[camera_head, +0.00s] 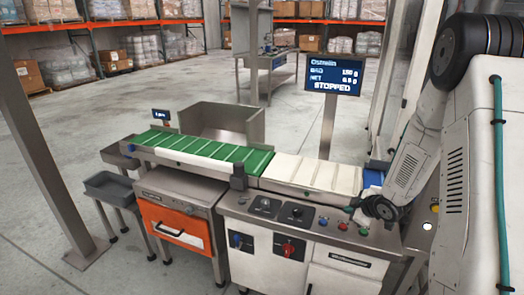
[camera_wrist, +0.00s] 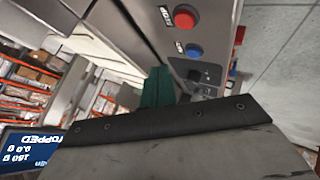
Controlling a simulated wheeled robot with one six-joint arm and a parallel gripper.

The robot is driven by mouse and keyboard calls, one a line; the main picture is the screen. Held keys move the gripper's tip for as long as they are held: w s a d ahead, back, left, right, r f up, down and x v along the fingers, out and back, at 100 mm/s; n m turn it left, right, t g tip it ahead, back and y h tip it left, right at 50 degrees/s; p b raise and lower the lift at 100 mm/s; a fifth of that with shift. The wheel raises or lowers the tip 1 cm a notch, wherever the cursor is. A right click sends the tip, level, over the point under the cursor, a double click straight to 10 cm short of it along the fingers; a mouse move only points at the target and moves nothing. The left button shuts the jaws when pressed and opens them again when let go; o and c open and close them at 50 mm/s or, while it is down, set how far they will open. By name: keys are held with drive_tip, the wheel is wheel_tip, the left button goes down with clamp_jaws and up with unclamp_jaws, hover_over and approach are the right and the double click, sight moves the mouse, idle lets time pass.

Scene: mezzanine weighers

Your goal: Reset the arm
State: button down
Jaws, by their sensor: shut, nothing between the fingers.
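My arm reaches down from the right in the head view. My gripper (camera_head: 352,208), at its lower end, is small and partly hidden by my wrist, low over the right part of the steel control panel (camera_head: 245,208). It is shut and I see nothing held in it. In the wrist view, a grey plate with a dark riveted edge fills the bottom; I cannot tell what it is. A red button (camera_wrist: 185,17) and a blue button (camera_wrist: 194,50) show beyond it.
A conveyor with a green belt (camera_head: 205,150) and a pale belt (camera_head: 315,173) runs behind the panel. A display (camera_head: 333,75) reading STOPPED stands on a post behind. An orange-fronted bin (camera_head: 172,225) and a grey tray (camera_head: 109,185) are at left. Open floor lies beyond.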

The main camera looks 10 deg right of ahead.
drive_tip(key=s+f+g, duration=0.1)
drive_tip(key=s+d+f+m+g+h, duration=0.1)
drive_tip(key=s, duration=0.1)
drive_tip(key=s+d+f+m, duration=0.1)
drive_tip(key=shift+s+f+g, duration=0.1)
drive_tip(key=shift+s+g, duration=0.05)
drive_tip(key=shift+g, duration=0.25)
drive_tip(key=shift+s+d+m+g+h, duration=0.3)
drive_tip(key=shift+s+m, duration=0.1)
drive_tip(key=shift+s, duration=0.15)
drive_tip(key=shift+s+d+m+g+h, duration=0.3)
drive_tip(key=shift+s+m, duration=0.1)
drive_tip(key=shift+s, duration=0.1)
drive_tip(key=s+a+r+m+g, duration=0.1)
drive_tip(key=s+a+r+m, duration=0.1)
drive_tip(key=s+a+r, duration=0.5)
drive_tip(key=s+a+r+m+g, duration=0.1)
drive_tip(key=s+a+r+m, duration=0.1)
drive_tip(key=s+a+r, duration=0.6)
drive_tip(key=s+a+r+m+g+y, duration=0.1)
drive_tip(key=s+a+r+m, duration=0.1)
drive_tip(key=s+a+r, duration=0.5)
drive_tip(key=shift+s+a+r+m+g, duration=0.35)
drive_tip(key=shift+s+r, duration=2.4)
drive_tip(key=shift+r, duration=2.65)
drive_tip(key=shift+d, duration=0.1)
